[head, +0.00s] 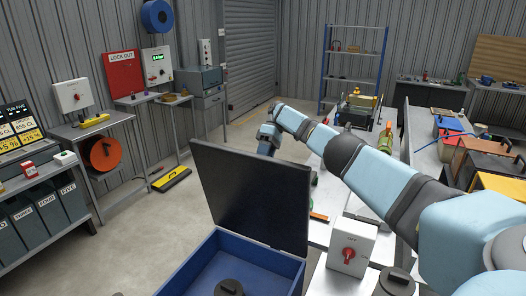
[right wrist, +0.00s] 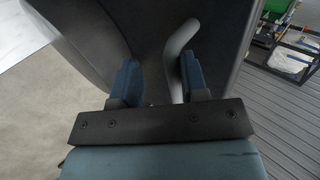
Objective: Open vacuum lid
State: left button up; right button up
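The vacuum lid (head: 250,195) is a dark flat panel standing steeply upright at the back of an open blue box (head: 292,272). My right arm reaches over from the right, and its wrist end is just behind the lid's top edge. The right gripper's fingertips are hidden there in the head view. In the right wrist view my right gripper (right wrist: 158,78) has its two blue fingers apart. A grey curved handle (right wrist: 174,60) on a dark panel (right wrist: 90,30) lies between them, close to the right finger; I cannot tell if they touch. My left gripper is not in view.
A dark round piece (head: 229,287) sits inside the box. A white switch box with a red knob (head: 348,256) stands right of it. A long bench with tools runs behind.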

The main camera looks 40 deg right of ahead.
jog(key=shift+w+d+f, duration=0.25)
jog(key=shift+d+f, duration=0.2)
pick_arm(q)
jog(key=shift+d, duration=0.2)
pick_arm(e)
jog(key=shift+a+r, duration=0.15)
jog(key=shift+r, duration=5.05)
jog(key=shift+a+r, duration=0.15)
jog(key=shift+r, duration=5)
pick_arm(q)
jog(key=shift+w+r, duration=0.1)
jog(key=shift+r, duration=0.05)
pick_arm(e)
jog(key=shift+f, duration=0.1)
